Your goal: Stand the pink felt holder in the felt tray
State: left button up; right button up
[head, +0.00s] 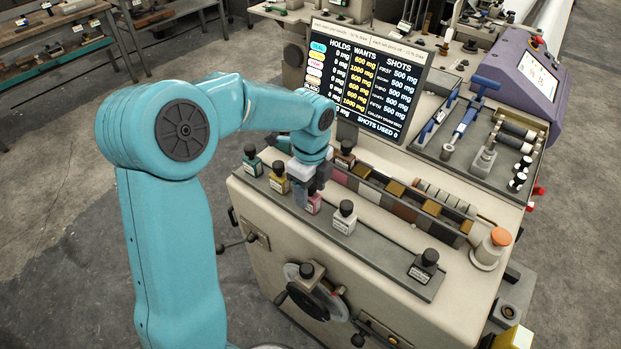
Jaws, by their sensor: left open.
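The pink holder (314,206) stands in the grey rack along the front of the machine top, between the yellow and white holders. My left gripper (308,190) is over it, pointing down with its jaws open, and hides its upper part. I cannot tell whether the fingers touch it. A long dark tray (468,227) with coloured blocks in a row lies behind the rack; it looks like the felt tray, but I cannot be sure. My right gripper is not in view.
In the grey rack (385,252) stand a green holder (252,163), a yellow holder (279,180), a white holder (344,218) and a black holder (423,266). A display board (365,75) rises at the back. An orange-topped knob (492,248) stands right of the tray.

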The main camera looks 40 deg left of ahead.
pick_arm(q)
notch_tip(320, 180, up, 12)
jog(key=shift+p, duration=0.3)
dwell(0.6)
